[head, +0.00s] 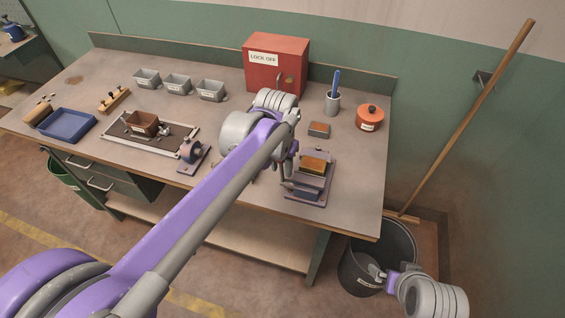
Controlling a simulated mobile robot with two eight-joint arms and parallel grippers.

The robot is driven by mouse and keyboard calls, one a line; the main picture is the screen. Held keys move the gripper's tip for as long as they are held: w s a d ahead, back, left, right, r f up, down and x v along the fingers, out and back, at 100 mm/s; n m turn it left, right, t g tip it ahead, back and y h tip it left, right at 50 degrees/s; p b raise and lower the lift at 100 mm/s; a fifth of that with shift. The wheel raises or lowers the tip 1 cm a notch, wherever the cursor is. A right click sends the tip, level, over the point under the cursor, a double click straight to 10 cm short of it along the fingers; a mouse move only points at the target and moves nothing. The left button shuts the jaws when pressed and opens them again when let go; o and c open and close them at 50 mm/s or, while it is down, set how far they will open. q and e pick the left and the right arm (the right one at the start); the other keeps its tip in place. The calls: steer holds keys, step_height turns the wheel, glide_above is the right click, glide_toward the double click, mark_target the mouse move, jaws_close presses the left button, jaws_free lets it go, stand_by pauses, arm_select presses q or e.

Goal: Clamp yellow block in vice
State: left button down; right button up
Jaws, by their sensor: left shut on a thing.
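The vice (306,191) stands near the front right of the bench, on a base plate. The yellow block (313,163) sits in the rear part of the vice, behind the blue-grey front jaw. I cannot tell whether the jaws press on it. My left gripper (288,168) is just left of the block, pointing down, shut on what looks like the vice handle. My arm hides part of the handle and the grip. My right gripper (383,279) is off the bench at lower right, over the black bin; its opening is unclear.
A brown block (319,129), a cup with a blue tool (333,103), an orange pot (369,118) and a red lock-off box (275,66) stand behind the vice. A tray with a brown hopper (142,124) lies left. A black bin (362,272) and a broom (468,115) are right.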

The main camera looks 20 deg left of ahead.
arm_select(q)
steer(key=s+f+t+b, duration=0.4)
steer(key=s+t, duration=0.3)
steer(key=t, duration=0.4)
steer(key=shift+a+f+t+b, duration=0.15)
steer(key=shift+f+t+b, duration=0.2)
steer(key=shift+f, duration=0.4)
arm_select(e)
step_height(320, 180, down, 6)
steer(key=s, duration=0.1)
steer(key=shift+s, duration=0.35)
arm_select(q)
steer(key=c, duration=0.5)
jaws_free()
steer(key=shift+r, duration=0.1)
arm_select(e)
steer(key=shift+s+r, duration=0.1)
